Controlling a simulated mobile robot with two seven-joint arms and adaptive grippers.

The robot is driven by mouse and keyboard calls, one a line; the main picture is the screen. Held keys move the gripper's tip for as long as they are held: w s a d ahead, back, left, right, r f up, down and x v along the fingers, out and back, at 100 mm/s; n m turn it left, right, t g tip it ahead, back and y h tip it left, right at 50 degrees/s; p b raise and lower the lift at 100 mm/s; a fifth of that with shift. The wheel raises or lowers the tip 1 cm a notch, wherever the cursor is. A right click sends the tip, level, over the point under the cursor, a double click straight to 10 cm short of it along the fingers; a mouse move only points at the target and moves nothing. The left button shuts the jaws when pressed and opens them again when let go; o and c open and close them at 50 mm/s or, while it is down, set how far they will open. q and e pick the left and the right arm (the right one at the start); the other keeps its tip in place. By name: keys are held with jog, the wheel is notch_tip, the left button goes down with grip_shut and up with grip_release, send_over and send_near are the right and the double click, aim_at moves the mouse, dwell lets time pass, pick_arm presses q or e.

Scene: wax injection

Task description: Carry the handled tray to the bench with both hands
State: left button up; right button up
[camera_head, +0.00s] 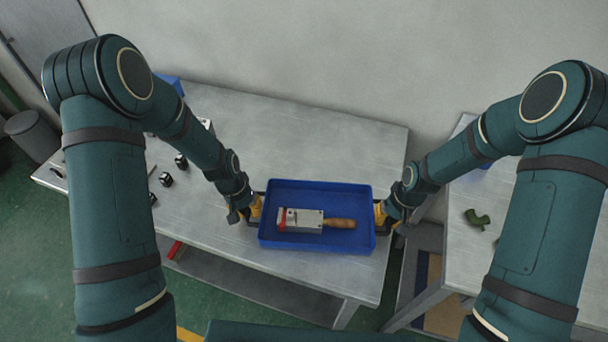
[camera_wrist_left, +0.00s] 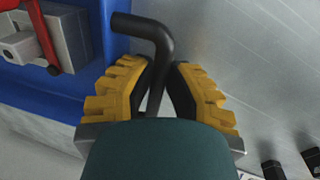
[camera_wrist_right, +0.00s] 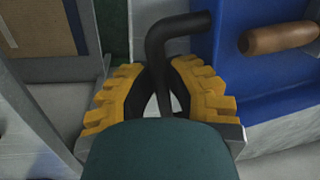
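The blue handled tray (camera_head: 290,246) is level over the right part of a grey metal table (camera_head: 300,120). I cannot tell whether it touches the tabletop. Inside lie a metal block with a red part (camera_head: 302,220) and a wooden handle (camera_head: 341,223). My left gripper (camera_head: 254,208) is closed around the tray's left black bar handle (camera_wrist_left: 150,30). My right gripper (camera_head: 381,214) is closed around the right black handle (camera_wrist_right: 180,25). In both wrist views the fingers press in on either side of the bar. The fingertips are partly hidden in the head view.
Several small black items (camera_head: 166,179) stand on the table's left part. A second grey table (camera_head: 465,210) at the right bears a green object (camera_head: 477,218). A gap separates the two tables. A grey bin (camera_head: 33,136) stands on the green floor at far left.

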pick_arm(q)
jog(key=shift+o, duration=0.8)
pick_arm(e)
jog(key=shift+o, duration=1.3)
jog(key=shift+r, duration=0.1)
pick_arm(q)
jog(key=shift+r, duration=0.1)
jog(key=shift+d, duration=0.15)
pick_arm(e)
jog(key=shift+a, duration=0.15)
